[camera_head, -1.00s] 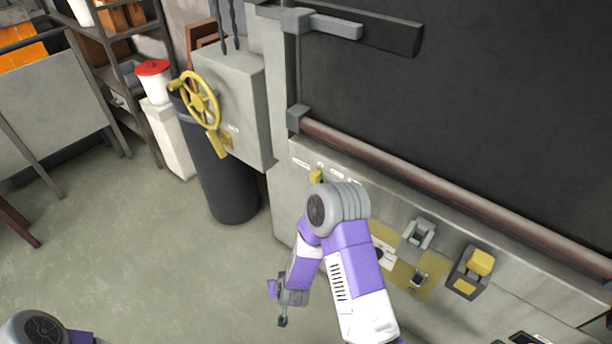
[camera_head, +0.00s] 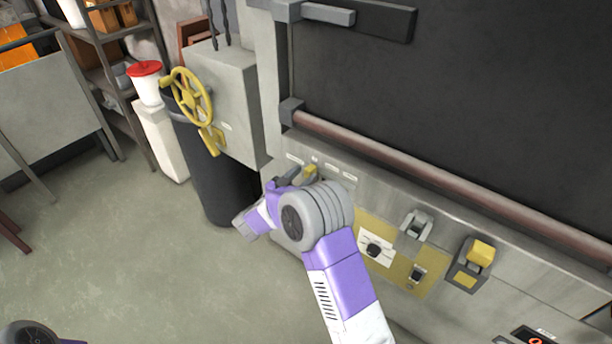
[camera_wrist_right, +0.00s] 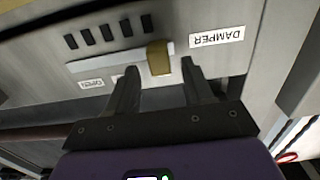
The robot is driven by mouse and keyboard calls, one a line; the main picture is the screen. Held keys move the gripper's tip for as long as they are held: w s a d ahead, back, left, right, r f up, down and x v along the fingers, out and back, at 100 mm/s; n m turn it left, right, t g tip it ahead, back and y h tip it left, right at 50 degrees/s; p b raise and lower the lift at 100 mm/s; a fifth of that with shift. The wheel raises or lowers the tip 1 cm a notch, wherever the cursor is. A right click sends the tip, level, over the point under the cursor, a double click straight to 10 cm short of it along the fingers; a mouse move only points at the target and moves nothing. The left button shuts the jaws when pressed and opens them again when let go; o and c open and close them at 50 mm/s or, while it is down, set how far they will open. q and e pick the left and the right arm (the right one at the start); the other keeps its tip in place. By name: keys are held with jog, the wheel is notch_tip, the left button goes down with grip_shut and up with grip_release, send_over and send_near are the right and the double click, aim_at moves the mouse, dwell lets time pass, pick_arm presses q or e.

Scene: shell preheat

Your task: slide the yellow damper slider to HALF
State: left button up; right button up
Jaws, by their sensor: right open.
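The yellow damper slider (camera_head: 310,170) is a small knob on the grey panel below the long rail. In the right wrist view the slider (camera_wrist_right: 158,57) sits near the right end of a pale track (camera_wrist_right: 110,60). An upside-down DAMPER label (camera_wrist_right: 217,37) is to its right, and an OPEN label (camera_wrist_right: 91,83) is near the track's left end. My right gripper (camera_wrist_right: 159,68) is open, with one finger on each side of the slider in the picture. I cannot tell whether the fingertips reach around it. In the head view my wrist partly hides this gripper (camera_head: 288,181). My left gripper is out of view.
The panel also carries a black knob (camera_head: 374,250), a grey switch (camera_head: 416,224) and a yellow-topped switch (camera_head: 479,254). A yellow handwheel (camera_head: 190,96) on a grey box and a dark bin (camera_head: 216,180) stand to the left.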

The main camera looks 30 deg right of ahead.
jog(key=shift+x, duration=1)
jog(key=shift+c, duration=0.5)
grip_shut()
jog(key=shift+a, duration=0.1)
